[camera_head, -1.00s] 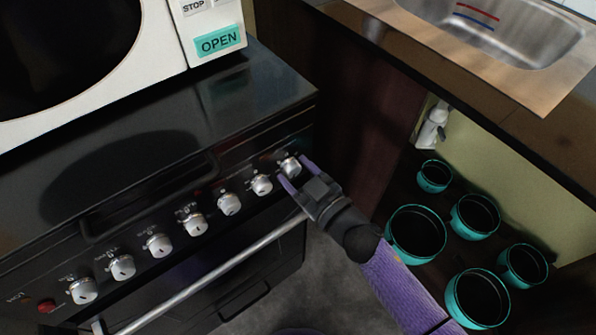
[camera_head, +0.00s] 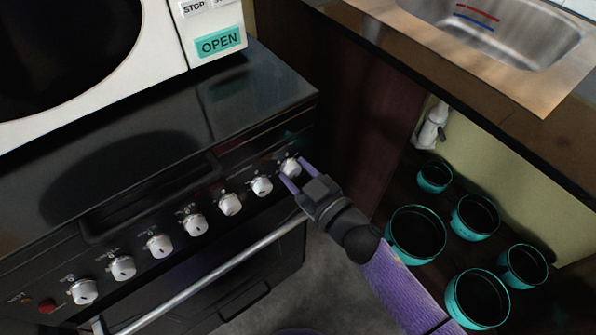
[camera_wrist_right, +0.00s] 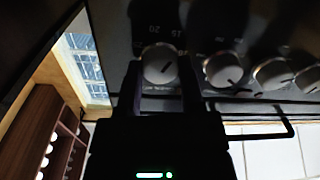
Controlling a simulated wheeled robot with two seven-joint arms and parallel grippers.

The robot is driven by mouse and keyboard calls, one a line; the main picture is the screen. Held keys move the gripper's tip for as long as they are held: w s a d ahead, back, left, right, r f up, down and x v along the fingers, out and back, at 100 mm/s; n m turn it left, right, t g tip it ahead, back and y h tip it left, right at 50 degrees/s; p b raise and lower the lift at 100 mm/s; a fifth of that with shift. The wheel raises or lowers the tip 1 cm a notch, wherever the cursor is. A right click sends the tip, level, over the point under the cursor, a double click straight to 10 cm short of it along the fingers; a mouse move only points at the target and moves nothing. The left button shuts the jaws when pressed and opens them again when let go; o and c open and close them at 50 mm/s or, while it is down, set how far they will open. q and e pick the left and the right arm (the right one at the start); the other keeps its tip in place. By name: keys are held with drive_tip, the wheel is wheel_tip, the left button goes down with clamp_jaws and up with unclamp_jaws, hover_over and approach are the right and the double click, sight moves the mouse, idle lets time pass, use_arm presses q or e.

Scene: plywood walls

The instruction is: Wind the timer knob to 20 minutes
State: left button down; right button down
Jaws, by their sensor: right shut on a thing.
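The timer knob (camera_head: 290,167) is the white knob at the far right of the oven's row of knobs. In the right wrist view the knob (camera_wrist_right: 159,64) sits between my fingers, with a dark pointer line on its face and the printed numbers 20 and 19 or 10 near it, hard to read. My right gripper (camera_head: 297,175) reaches in from the lower right, its purple fingers on both sides of the knob and shut on it. My left gripper is not in view.
Several other white knobs (camera_head: 194,224) run left along the black oven front, above a metal handle bar (camera_head: 205,285). A white microwave (camera_head: 165,40) stands on the stovetop. Several teal-rimmed pots (camera_head: 417,235) stand right of my arm, below the sink (camera_head: 520,40).

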drive_tip(key=shift+n, duration=0.3)
drive_tip(key=n+p, duration=0.1)
drive_tip(key=n, duration=0.3)
drive_tip(key=shift+n+h, duration=0.3)
drive_tip(key=shift+n, duration=1)
drive_tip(key=shift+c, duration=1.2)
unclamp_jaws()
